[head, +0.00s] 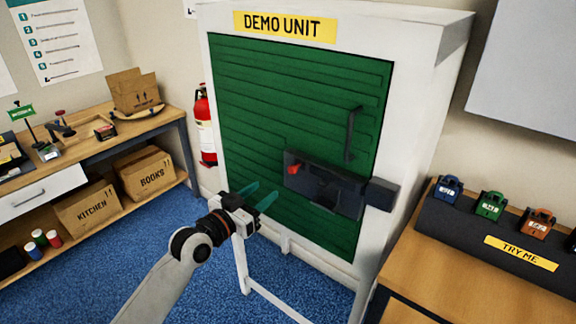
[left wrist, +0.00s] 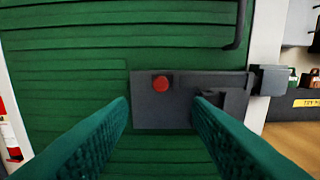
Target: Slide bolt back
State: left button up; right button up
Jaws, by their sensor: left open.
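The dark bolt assembly (head: 345,199) is mounted on the green door (head: 290,95) of the demo unit. A red round piece (head: 294,169) sits at its left end; it also shows in the left wrist view (left wrist: 160,83). A dark catch block (head: 381,194) sits on the white frame at the bolt's right end. Whether the bar is inside the catch is unclear. My left gripper (head: 260,194) is open and empty, left of and slightly below the bolt in the head view. In the left wrist view its green fingers (left wrist: 162,106) spread below the red piece, with the right fingertip overlapping a dark raised block.
A dark door handle (head: 352,134) stands above the bolt. A wooden bench with a dark padlock display (head: 450,222) is at the right. A shelf bench with cartons (head: 145,171) is at the left, beside a fire extinguisher (head: 205,130). Blue carpet lies open between.

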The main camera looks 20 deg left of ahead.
aim_at(291, 171)
pick_arm(q)
jog(key=p+x, duration=0.1)
jog(key=x, duration=0.9)
jog(key=shift+d, duration=0.1)
grip_shut()
jog(key=a+b, duration=0.2)
jog(key=w+a+b, duration=0.1)
jog(key=a+b, duration=0.1)
jog(key=shift+w+f, duration=0.2)
jog(key=shift+a+r, duration=0.1)
jog(key=shift+r, duration=0.15)
